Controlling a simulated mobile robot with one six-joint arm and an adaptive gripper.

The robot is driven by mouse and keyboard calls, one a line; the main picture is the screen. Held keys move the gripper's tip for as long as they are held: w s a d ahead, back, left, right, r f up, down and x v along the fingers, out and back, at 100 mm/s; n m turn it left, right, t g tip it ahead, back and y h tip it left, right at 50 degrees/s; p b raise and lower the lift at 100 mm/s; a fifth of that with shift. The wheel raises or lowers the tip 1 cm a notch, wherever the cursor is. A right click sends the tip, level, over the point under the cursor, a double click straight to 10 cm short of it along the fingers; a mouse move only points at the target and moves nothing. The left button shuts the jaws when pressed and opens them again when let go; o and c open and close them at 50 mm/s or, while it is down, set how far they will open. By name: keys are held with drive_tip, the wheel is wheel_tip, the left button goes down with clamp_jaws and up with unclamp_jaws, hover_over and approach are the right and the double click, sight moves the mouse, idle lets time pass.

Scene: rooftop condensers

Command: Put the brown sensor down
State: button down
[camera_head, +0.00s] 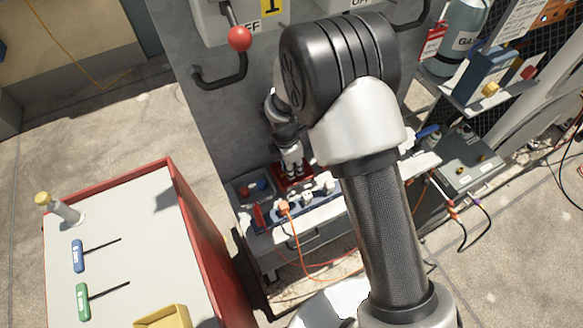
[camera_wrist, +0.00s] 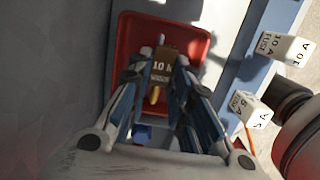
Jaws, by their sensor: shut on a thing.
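The brown sensor (camera_wrist: 163,66) shows in the wrist view as a small brown block with "10" and another mark in white, and a brass-coloured tip. My gripper (camera_wrist: 161,72) is shut on it, one finger on each side. The sensor is over the red tray (camera_wrist: 197,42); I cannot tell whether it touches the tray floor. In the head view my gripper (camera_head: 292,166) points down at the red tray (camera_head: 307,178) on the bench by the grey cabinet. The sensor cannot be made out there.
White fuse blocks, one marked 10 A (camera_wrist: 285,48) and one 5 A (camera_wrist: 250,108), stand right of the tray. A grey bin (camera_head: 240,192) is left of the tray. An orange cable (camera_head: 297,240) hangs off the bench front. A red-edged cart (camera_head: 130,230) stands at left.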

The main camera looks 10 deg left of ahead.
drive_tip(key=shift+w+a+f, duration=0.15)
drive_tip(key=shift+w+f, duration=0.05)
drive_tip(key=shift+f, duration=0.1)
drive_tip(key=shift+r, duration=0.1)
drive_tip(key=shift+f, duration=0.55)
drive_tip(key=c, duration=1.5)
unclamp_jaws()
drive_tip(key=shift+o, duration=0.2)
